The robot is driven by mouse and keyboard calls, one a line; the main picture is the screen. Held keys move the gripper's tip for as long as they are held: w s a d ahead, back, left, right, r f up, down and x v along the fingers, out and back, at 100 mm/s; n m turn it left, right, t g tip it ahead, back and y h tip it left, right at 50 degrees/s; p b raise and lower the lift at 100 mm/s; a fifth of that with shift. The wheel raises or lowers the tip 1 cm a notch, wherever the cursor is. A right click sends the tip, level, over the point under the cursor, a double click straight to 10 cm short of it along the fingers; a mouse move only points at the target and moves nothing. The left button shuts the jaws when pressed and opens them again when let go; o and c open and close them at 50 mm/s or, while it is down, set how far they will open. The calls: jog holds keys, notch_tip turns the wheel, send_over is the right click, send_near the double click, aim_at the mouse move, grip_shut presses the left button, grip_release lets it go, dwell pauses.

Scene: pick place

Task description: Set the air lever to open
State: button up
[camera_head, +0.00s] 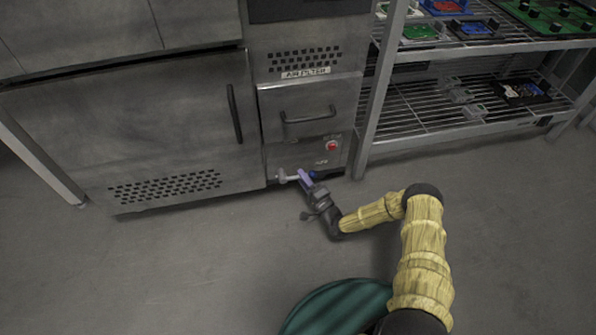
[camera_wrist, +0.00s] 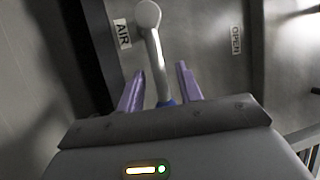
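The air lever (camera_wrist: 154,52) is a pale metal handle with a round hub at the top of the wrist view and a blue end. Its lower end lies between the two purple fingers of my gripper (camera_wrist: 160,88). The fingers stand apart, with a gap visible on both sides of the lever. An "AIR" label (camera_wrist: 121,33) is left of the hub and an "OPEN" label (camera_wrist: 236,40) is to the right. In the head view the lever (camera_head: 288,177) sits low on the cabinet front, pointing right toward my gripper (camera_head: 305,178).
A drawer (camera_head: 308,112) and a red button (camera_head: 332,146) are above the lever on the metal cabinet. A large cabinet door (camera_head: 130,130) is to the left. A wire shelf rack (camera_head: 440,115) stands close on the right.

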jog(key=shift+x, duration=0.75)
grip_shut()
jog(key=shift+d, duration=0.15)
